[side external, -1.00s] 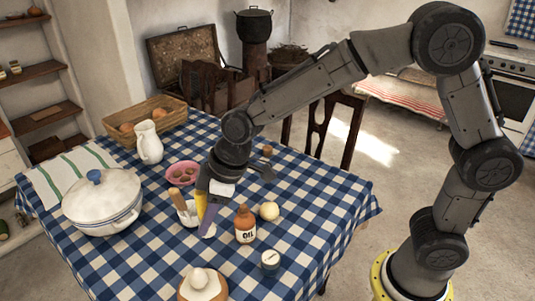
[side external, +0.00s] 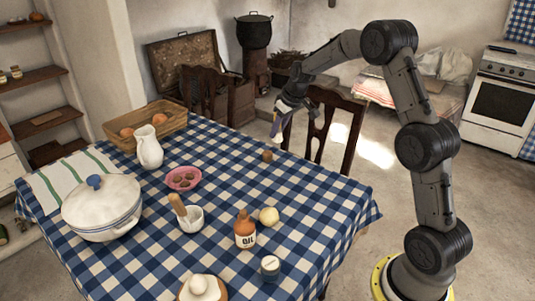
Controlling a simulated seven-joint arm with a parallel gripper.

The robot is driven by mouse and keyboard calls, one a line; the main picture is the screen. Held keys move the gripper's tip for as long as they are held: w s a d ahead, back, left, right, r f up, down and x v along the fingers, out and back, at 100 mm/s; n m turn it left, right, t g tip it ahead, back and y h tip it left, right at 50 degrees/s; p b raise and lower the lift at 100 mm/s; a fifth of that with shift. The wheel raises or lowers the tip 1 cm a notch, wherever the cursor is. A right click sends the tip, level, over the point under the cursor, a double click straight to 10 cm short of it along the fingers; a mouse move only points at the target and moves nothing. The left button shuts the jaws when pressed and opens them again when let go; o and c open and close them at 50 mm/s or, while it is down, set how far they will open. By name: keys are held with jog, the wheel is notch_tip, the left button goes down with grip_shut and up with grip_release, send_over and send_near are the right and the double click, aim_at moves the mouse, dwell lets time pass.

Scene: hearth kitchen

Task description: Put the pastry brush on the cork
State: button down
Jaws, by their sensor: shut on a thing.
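My gripper (side external: 281,118) is above the far edge of the table, in front of the dark chair. It is shut on a small, thin thing with a purple-blue part and a pale lower end, which appears to be the pastry brush (side external: 275,128). It hangs down from the jaws, partly hidden by them and too small to see clearly. A small brown piece that looks like the cork (side external: 267,156) lies on the checked cloth, below and a little left of my gripper in the picture. The held thing is apart from it.
The checked table (side external: 320,205) carries a pink bowl (side external: 183,186), a mortar with pestle (side external: 190,220), an oil bottle (side external: 245,230), an onion (side external: 269,216), a jar (side external: 270,267), a pitcher (side external: 149,148) and a tureen (side external: 101,208). Cloth right of the cork is clear.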

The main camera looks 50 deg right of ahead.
jog(key=d+f, duration=0.1)
jog(key=d, duration=0.2)
send_over(268, 153)
jog(key=shift+m, duration=0.3)
jog(key=f, duration=0.9)
jog(key=shift+s+a, duration=0.1)
jog(key=shift+s, duration=0.1)
jog(key=shift+w+f, duration=0.35)
jog(key=shift+f, duration=1.55)
jog(key=shift+f, duration=0.15)
jog(key=c, duration=0.6)
grip_release()
